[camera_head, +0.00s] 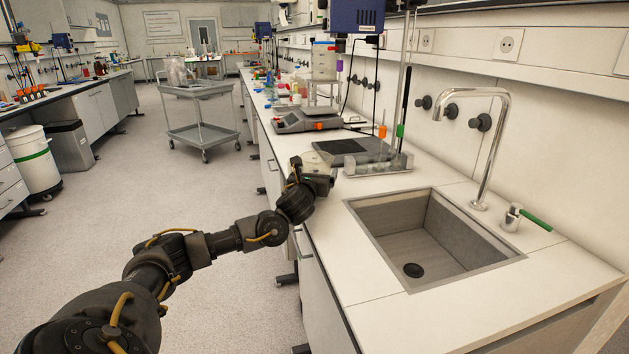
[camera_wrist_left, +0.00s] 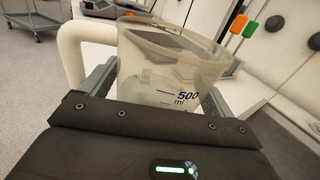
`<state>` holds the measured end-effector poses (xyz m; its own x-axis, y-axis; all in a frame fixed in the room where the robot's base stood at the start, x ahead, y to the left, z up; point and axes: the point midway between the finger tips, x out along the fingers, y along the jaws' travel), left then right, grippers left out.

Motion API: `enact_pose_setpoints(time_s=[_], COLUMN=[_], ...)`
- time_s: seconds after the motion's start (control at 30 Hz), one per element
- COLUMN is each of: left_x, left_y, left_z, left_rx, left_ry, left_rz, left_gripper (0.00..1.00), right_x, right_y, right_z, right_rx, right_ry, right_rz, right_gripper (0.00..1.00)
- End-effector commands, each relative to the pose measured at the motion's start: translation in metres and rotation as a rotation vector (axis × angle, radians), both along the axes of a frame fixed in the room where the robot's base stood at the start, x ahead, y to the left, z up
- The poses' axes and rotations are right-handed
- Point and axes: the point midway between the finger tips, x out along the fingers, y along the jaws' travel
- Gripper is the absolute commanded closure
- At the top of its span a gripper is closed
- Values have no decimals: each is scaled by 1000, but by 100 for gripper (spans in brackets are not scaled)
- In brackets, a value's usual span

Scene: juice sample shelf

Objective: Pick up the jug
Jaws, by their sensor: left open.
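The jug (camera_wrist_left: 165,62) is translucent, with a "500 ml" mark and a thick white handle (camera_wrist_left: 72,50) on its left side in the left wrist view. My left gripper (camera_wrist_left: 157,92) is open, with one finger on each side of the jug's body. I cannot tell whether the fingers touch it. In the head view my left gripper (camera_head: 318,172) is at the counter's front edge, left of the sink, and mostly hides the jug (camera_head: 322,152) behind it. The jug's base is hidden. My right gripper is out of view.
The sink (camera_head: 420,235) with a tall faucet (camera_head: 490,150) is right of my left gripper. A glass rack (camera_head: 378,164) and a dark flat device (camera_head: 350,148) stand just behind the jug. A grey cart (camera_head: 200,130) stands on the floor at the back left.

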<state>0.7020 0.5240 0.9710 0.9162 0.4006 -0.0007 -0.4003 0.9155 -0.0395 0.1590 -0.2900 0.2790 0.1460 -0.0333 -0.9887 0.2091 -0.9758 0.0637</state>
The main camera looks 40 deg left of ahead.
Motion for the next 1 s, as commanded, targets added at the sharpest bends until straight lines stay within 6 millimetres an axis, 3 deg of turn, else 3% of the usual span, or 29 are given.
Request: enact_pose_setpoints(time_s=[0.13,0.5,1.0], left_x=[0,0,0], left_y=[0,0,0], left_z=[0,1,9], left_rx=[0,-1,-1], left_ry=[0,-4,-4], left_rz=[0,1,1], left_gripper=[14,63,64], right_x=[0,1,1], right_y=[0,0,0], right_z=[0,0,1], right_rx=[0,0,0], right_ry=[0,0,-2], right_rz=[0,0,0], right_gripper=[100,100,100])
